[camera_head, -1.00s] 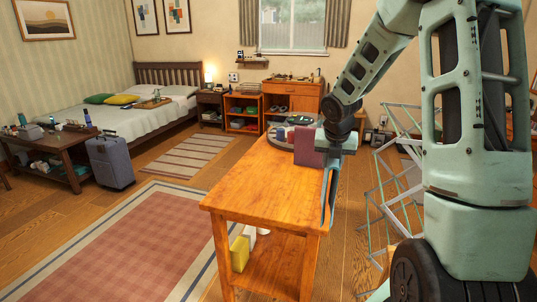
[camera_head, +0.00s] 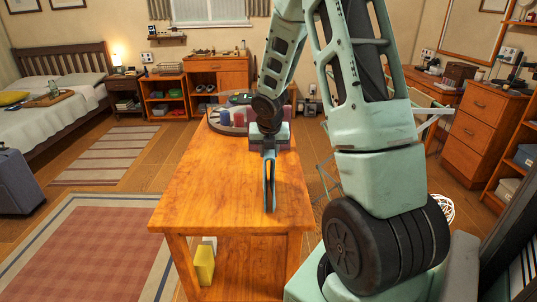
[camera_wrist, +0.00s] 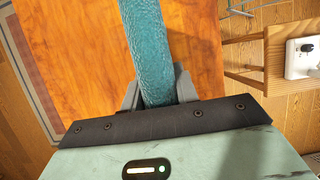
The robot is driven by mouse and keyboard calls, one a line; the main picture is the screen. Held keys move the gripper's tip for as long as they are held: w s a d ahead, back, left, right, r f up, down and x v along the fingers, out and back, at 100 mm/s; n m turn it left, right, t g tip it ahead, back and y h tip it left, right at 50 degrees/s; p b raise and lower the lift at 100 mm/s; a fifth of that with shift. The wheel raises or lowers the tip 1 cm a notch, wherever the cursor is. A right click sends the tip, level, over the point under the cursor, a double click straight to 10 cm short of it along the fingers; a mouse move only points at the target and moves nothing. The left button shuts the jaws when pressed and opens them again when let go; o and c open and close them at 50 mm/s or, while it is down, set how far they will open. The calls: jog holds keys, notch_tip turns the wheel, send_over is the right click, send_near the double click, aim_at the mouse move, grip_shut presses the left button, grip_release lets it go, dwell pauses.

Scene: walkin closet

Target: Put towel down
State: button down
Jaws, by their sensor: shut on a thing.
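The towel (camera_wrist: 146,45) is teal with a rough weave. In the wrist view it runs up from between the fingers of my gripper (camera_wrist: 158,88), which is shut on it. In the head view the towel (camera_head: 269,185) hangs as a narrow strip below my gripper (camera_head: 268,150), seen edge-on. It is over the bare top of the wooden table (camera_head: 205,200). I cannot tell whether its lower end touches the tabletop.
A round tray (camera_head: 222,122) with several items stands at the table's far end. A yellow item (camera_head: 204,264) is on the lower shelf. The near and left tabletop is clear. A wire rack (camera_head: 325,178) stands right of the table.

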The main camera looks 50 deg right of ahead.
jog(key=c, duration=1.1)
grip_release()
jog(key=shift+f, duration=0.2)
jog(key=shift+o, duration=0.2)
jog(key=shift+r, duration=0.1)
